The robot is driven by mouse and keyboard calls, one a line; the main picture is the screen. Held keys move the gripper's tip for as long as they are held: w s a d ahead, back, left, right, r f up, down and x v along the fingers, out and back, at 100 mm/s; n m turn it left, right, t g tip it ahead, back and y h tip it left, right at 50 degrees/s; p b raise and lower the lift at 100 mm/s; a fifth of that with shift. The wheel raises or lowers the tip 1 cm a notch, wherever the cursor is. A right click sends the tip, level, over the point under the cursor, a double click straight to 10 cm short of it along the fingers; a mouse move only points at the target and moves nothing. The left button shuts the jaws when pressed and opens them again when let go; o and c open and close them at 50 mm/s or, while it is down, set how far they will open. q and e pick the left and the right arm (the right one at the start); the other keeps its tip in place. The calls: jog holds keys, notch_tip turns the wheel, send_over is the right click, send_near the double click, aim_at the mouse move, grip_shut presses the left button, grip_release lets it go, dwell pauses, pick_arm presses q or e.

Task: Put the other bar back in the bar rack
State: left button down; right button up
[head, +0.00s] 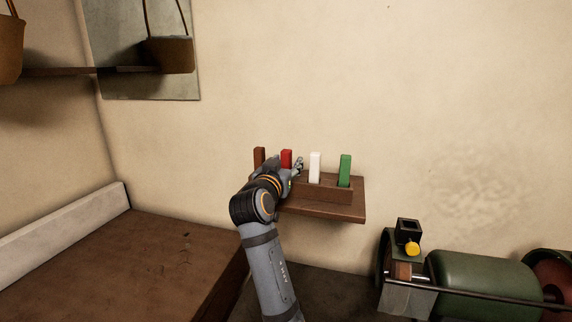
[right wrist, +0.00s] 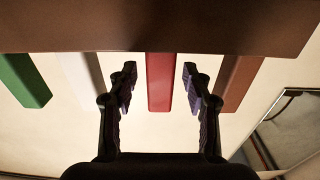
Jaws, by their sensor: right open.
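The bar rack (head: 328,194) is a dark wooden block on a small wall shelf. A brown bar (head: 259,155), a red bar (head: 286,158), a white bar (head: 315,167) and a green bar (head: 345,170) stand upright in a row at it. My right gripper (head: 297,166) is at the red bar and partly hides the rack's left part. In the right wrist view, the open fingers (right wrist: 159,72) stand either side of the red bar (right wrist: 160,85), with a gap on each side. The foot of the red bar is hidden. My left gripper is out of view.
The brown shelf (head: 335,212) sticks out from the wall. A green machine (head: 485,285) with a yellow knob (head: 412,249) stands at lower right. A brown bench top (head: 130,265) is at left. A basket (head: 170,55) shows at upper left.

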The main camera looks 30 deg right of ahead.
notch_tip(320, 180, up, 10)
dwell(0.3)
dwell(0.7)
